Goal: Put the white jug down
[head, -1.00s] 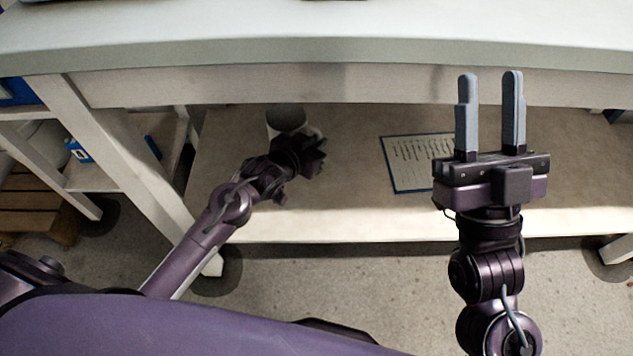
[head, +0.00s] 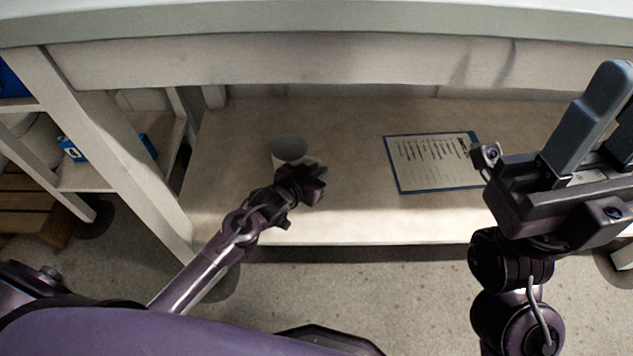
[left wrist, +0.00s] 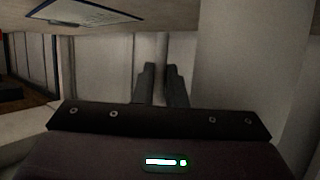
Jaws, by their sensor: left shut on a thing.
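The white jug (head: 289,149) is over the left part of the lower shelf under the workbench, with its open top showing. My left gripper (head: 303,176) is shut on it from the near side, and the gripper hides the jug's lower part. I cannot tell whether the jug's base touches the shelf. In the left wrist view, my left gripper's two fingers (left wrist: 161,85) point away from me, close together. My right gripper (head: 618,98) is at the right edge, open and empty, with its fingers partly cut off.
The lower shelf (head: 345,205) is mostly bare. A clipboard with a printed sheet (head: 432,163) lies on it, right of the jug. The workbench edge (head: 300,62) overhangs the shelf. A slanting white leg (head: 120,150) stands at the left, with a blue box (head: 72,149) beyond it.

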